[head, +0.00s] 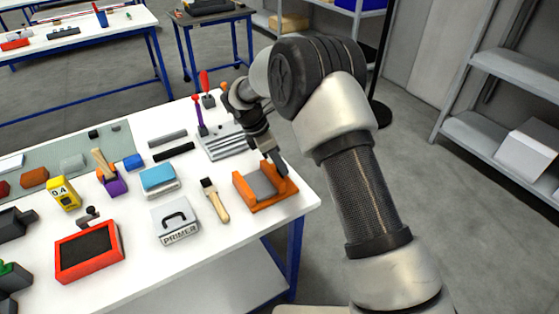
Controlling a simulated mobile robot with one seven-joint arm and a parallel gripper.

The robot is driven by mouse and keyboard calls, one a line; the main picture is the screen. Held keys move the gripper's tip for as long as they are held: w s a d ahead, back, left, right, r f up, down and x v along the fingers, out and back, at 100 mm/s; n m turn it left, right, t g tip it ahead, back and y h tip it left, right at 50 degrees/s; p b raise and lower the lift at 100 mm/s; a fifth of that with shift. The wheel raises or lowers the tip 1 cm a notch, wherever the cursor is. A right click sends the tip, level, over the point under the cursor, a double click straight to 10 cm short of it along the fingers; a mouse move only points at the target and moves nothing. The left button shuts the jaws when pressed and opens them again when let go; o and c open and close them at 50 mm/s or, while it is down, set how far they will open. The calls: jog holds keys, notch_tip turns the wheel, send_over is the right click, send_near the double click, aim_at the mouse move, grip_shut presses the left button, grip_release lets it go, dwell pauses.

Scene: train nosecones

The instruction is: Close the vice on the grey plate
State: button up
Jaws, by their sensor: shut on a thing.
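The orange vice (272,204) stands near the right end of the white table. The grey plate (261,185) lies between its orange sides; whether both jaws touch it is too small to tell. My gripper (278,168) points down at the vice's far right side, beside the plate. It is shut on the vice there. The exact part between the fingertips is hidden by the fingers and too small to make out.
A grey slotted block (222,141) and red and purple handled tools are behind. The table's right edge (317,204) is close to the vice.

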jog(key=o, duration=1)
jog(key=shift+r, duration=0.1)
jog(key=v, duration=1.7)
jog(key=shift+r+p, duration=0.1)
jog(key=shift+p, duration=0.25)
jog(key=shift+o, duration=0.3)
